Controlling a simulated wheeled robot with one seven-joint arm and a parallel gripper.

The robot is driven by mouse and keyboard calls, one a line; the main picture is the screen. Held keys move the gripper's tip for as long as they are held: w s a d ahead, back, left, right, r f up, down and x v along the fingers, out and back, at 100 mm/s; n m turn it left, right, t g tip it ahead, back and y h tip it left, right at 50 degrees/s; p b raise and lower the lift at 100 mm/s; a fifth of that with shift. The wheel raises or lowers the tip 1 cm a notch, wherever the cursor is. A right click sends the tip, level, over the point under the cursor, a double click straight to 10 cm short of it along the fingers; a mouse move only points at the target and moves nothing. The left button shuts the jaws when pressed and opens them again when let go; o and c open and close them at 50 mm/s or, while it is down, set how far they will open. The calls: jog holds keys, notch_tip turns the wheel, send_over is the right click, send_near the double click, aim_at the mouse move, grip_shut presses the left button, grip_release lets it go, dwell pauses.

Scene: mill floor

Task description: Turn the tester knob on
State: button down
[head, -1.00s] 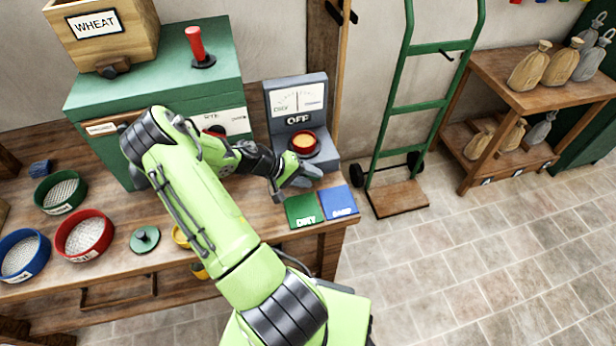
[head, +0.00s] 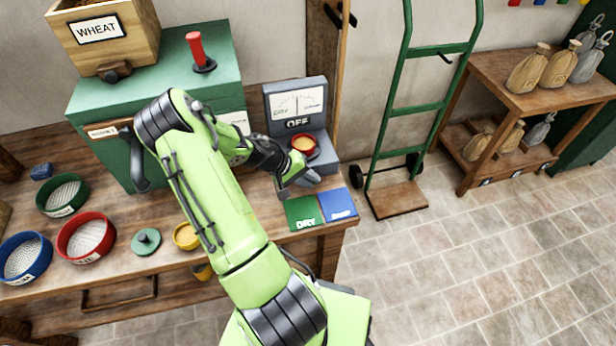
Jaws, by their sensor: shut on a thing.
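The tester (head: 290,120) is a grey box at the back right of the bench, with a white dial and a display reading OFF. A red cup (head: 304,144) of yellow grain sits on its lower step. My gripper (head: 300,182) is at the tester's lower front, just below the cup. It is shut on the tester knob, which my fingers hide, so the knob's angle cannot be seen.
A green DRY card (head: 302,213) and a blue card (head: 338,204) lie right before the tester. A green machine (head: 185,75) stands to the left. Sieves (head: 86,238) and a yellow bowl (head: 186,236) are on the bench's left. A hand truck (head: 420,110) stands right.

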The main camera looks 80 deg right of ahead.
jog(key=shift+s+d+r+t+y+p, duration=0.15)
jog(key=shift+t+y, duration=0.2)
jog(key=shift+t, duration=0.25)
jog(key=shift+t+y+p, duration=0.1)
jog(key=shift+t+y, duration=0.3)
jog(key=shift+t, duration=0.2)
jog(key=shift+s+d+r+t+y+p, duration=0.15)
jog(key=shift+t+y, duration=0.2)
jog(key=shift+t, duration=0.25)
jog(key=shift+a, duration=0.1)
jog(key=c, duration=1.1)
grip_release()
jog(key=shift+f, duration=0.1)
jog(key=shift+w, duration=0.1)
jog(key=p+v, duration=0.2)
jog(key=v, duration=1.4)
jog(key=shift+p, duration=0.4)
jog(key=shift+f, duration=0.1)
